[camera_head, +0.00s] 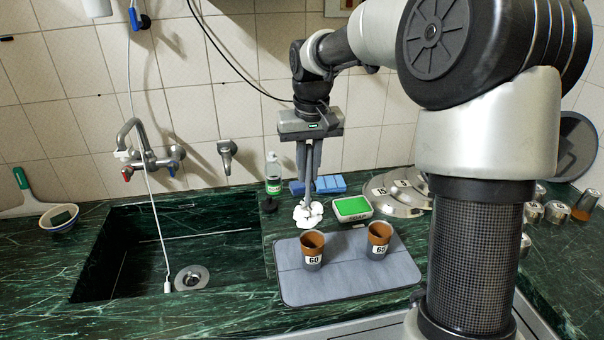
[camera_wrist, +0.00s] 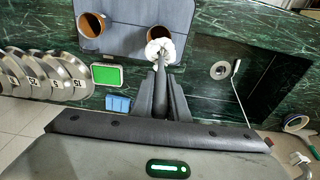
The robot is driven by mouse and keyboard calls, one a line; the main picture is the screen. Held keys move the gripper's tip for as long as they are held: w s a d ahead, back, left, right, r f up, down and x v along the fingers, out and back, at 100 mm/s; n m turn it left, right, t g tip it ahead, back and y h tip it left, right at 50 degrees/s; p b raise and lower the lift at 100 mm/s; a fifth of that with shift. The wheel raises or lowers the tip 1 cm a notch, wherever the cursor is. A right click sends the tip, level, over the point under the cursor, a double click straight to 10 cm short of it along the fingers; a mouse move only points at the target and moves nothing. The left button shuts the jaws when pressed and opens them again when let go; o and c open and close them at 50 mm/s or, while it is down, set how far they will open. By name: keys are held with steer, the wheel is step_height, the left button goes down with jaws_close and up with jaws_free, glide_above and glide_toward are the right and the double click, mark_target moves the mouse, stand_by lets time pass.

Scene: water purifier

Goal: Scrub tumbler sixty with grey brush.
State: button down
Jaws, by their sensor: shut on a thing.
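Tumbler sixty (camera_head: 312,258), grey below with a brown upper part and a "60" label, stands upright on a grey mat (camera_head: 345,286). It also shows in the wrist view (camera_wrist: 153,35), partly behind the brush head. My gripper (camera_head: 309,186) points down behind the mat and is shut on the grey brush, whose white fluffy head (camera_head: 308,214) hangs below the fingers. The brush head also shows in the wrist view (camera_wrist: 161,48) beyond my fingertips (camera_wrist: 160,75). In the head view the brush is behind tumbler sixty, apart from it. The fingers mostly hide the handle.
A similar tumbler (camera_head: 379,240), apparently labelled 65, stands to the right on the mat. A green-topped sponge or box (camera_head: 352,208), blue blocks (camera_head: 318,185) and numbered metal discs (camera_head: 400,195) lie behind. The sink (camera_head: 125,262) opens on the left. A bottle (camera_head: 273,177) stands near the wall.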

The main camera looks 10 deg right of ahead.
steer(key=s+d, duration=0.1)
steer(key=s, duration=0.1)
steer(key=b, duration=0.5)
glide_above(312, 206)
steer(key=f, duration=0.4)
steer(key=shift+s+f, duration=0.25)
steer(key=shift+s, duration=0.05)
step_height(312, 206, down, 10)
steer(key=b, duration=0.6)
steer(key=shift+f, duration=0.55)
stand_by(0.5)
steer(key=shift+d, duration=0.2)
